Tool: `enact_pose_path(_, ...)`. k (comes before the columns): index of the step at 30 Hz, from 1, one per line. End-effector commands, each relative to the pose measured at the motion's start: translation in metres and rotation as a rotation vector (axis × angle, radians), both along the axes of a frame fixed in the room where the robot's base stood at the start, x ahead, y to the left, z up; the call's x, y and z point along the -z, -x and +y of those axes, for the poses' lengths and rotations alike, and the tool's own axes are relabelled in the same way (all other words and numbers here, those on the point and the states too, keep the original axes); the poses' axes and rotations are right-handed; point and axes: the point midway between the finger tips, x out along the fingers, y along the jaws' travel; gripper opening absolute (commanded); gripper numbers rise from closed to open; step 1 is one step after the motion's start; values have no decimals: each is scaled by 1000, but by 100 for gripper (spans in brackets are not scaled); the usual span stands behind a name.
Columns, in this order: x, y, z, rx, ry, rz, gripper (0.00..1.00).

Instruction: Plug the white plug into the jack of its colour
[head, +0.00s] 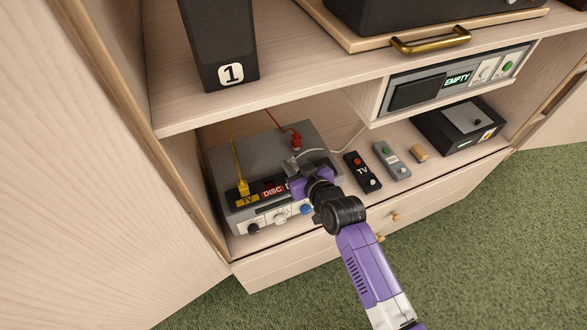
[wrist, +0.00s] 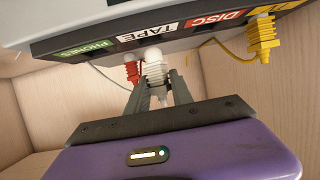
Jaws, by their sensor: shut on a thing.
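The white plug (wrist: 154,70) is ribbed and sits between the fingers of my gripper (wrist: 157,90) in the wrist view. Its rounded end is close to the edge of the grey box, beside the white TAPE label (wrist: 148,33); I cannot tell whether it is in a jack. In the head view my gripper (head: 291,181) is at the right front of the grey box (head: 228,163), largely hiding the plug. A pale cable (head: 345,144) runs from there to the right.
A yellow plug (head: 243,187) stands at the TV label, and a red plug (head: 295,141) is at the box's back. A black TV remote (head: 362,171) and a grey remote (head: 391,160) lie to the right. The shelf above and left cabinet wall bound the space.

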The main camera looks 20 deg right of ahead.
Motion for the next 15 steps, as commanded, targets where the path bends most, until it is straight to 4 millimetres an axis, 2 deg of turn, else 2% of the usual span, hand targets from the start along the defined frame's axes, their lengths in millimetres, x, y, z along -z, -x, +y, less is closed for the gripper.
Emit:
enact_pose_path(1, 10, 0, 0, -1, -1, 3, 0)
enact_pose_path(5, 23, 0, 0, -1, -1, 1, 0)
enact_pose_path(15, 26, 0, 0, 0, 0, -1, 0)
